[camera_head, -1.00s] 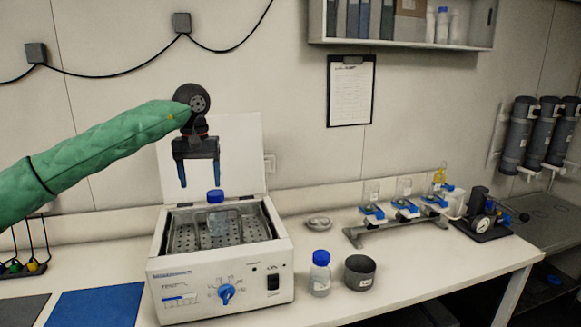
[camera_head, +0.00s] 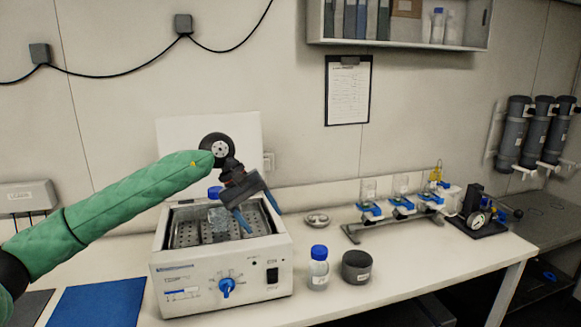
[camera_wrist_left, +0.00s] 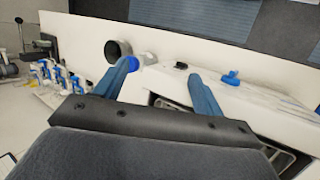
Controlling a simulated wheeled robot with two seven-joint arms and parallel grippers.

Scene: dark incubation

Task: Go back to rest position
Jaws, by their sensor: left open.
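My left gripper (camera_head: 257,208) is open and empty, tilted, above the right part of the white water bath (camera_head: 170,284). Its two blue fingers point down and to the right, and the green-sleeved arm comes in from the left. In the left wrist view the spread fingers (camera_wrist_left: 160,85) show with nothing between them held. A clear bottle with a blue cap (camera_head: 217,215) stands inside the bath, left of the gripper and apart from it. The bath's raised lid (camera_head: 185,135) is behind the arm. My right gripper is not in view.
A blue-capped bottle (camera_head: 318,268) and a dark grey cup (camera_head: 356,267) stand right of the bath. A small dish (camera_head: 316,219) and a rack with several blue-clamped flasks (camera_head: 400,205) are farther back. A blue mat (camera_head: 98,303) lies at left. The right front bench is clear.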

